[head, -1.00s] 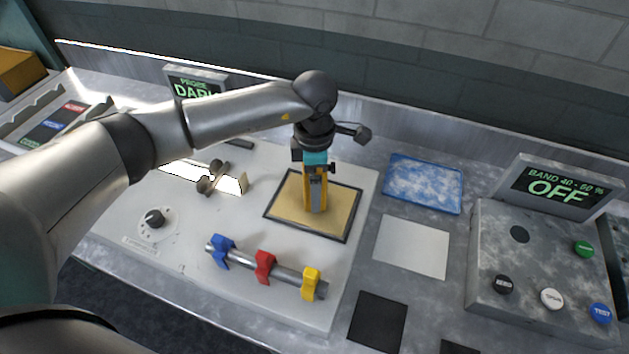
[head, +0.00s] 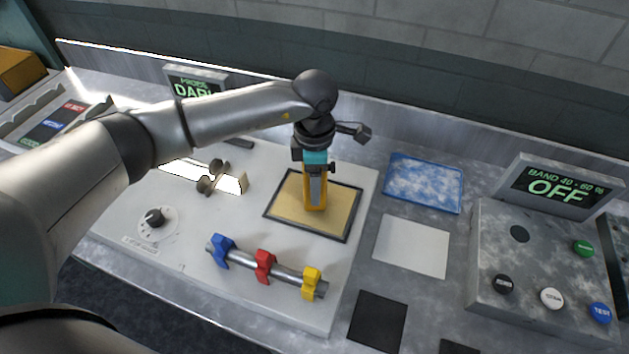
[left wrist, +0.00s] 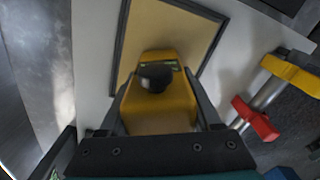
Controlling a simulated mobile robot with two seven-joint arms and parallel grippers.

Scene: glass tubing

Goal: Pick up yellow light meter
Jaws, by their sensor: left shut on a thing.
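The yellow light meter (head: 308,196) stands upright at the tan, dark-framed pad (head: 285,207). My left gripper (head: 316,190) points down over the pad and is shut on the meter, with a grey finger across its near face. In the left wrist view the yellow meter (left wrist: 165,118), with a black round knob and a small display, sits between the two dark fingers. The pad (left wrist: 165,30) lies beyond it. I cannot tell whether the meter's base still touches the pad. My right gripper is not in view.
A rod with blue, red and yellow clamps (head: 265,266) lies in front of the pad. A dial (head: 154,218) is at the left. A blue mottled mat (head: 424,183) and a pale square (head: 411,247) lie right, before a button box (head: 540,265) reading OFF.

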